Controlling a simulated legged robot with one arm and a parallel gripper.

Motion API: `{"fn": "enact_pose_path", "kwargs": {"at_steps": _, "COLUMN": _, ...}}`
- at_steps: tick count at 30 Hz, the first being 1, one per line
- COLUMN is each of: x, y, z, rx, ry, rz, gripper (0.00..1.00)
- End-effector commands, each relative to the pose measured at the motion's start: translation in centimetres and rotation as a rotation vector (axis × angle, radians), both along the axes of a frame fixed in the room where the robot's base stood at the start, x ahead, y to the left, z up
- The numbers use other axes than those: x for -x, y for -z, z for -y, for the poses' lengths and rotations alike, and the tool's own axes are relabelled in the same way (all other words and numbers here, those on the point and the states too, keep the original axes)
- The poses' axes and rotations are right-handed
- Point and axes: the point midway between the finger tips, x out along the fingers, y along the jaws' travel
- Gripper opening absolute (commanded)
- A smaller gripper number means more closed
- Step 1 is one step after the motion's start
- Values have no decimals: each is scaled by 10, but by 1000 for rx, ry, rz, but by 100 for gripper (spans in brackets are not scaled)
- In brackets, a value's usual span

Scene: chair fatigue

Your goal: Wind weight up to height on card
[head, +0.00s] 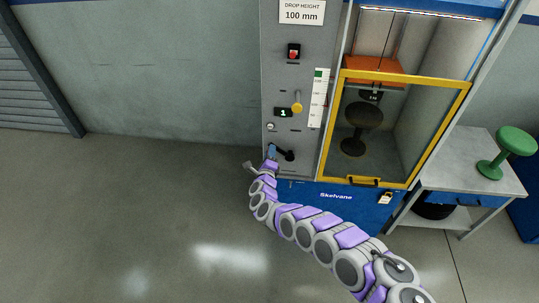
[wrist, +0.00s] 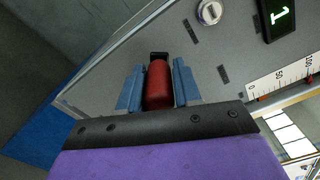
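An orange weight (head: 372,67) hangs on cables high inside the cabinet, above a dark stool (head: 362,115). The card (head: 303,12) on the grey panel reads DROP HEIGHT 100 mm. A white scale (head: 319,98) runs down the panel's right side; its 50 and 100 marks show in the wrist view (wrist: 283,82). The crank (head: 285,154) sits low on the panel. My gripper (head: 272,150) is at the crank. In the wrist view, its blue fingers (wrist: 158,85) lie close along both sides of the red crank handle (wrist: 158,84), with no clear gap.
A yellow-framed door (head: 465,95) fronts the cabinet. A green stool (head: 508,150) stands on a side table (head: 450,172). The floor at left is clear.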

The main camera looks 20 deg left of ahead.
Motion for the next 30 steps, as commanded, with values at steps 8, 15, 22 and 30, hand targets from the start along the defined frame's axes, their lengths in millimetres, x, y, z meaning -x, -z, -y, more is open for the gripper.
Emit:
{"fn": "enact_pose_path", "kwargs": {"at_steps": 8, "x": -1, "y": -3, "z": 0, "rx": -1, "ry": 0, "rz": 4, "gripper": 54}}
{"fn": "enact_pose_path", "kwargs": {"at_steps": 15, "x": -1, "y": 0, "z": 1, "rx": 0, "ry": 1, "rz": 0, "gripper": 54}}
{"fn": "enact_pose_path", "kwargs": {"at_steps": 22, "x": 19, "y": 0, "z": 7, "rx": 3, "ry": 2, "rz": -3, "gripper": 54}}
{"fn": "enact_pose_path", "kwargs": {"at_steps": 30, "x": 66, "y": -3, "z": 15, "rx": 3, "ry": -1, "rz": -4, "gripper": 54}}
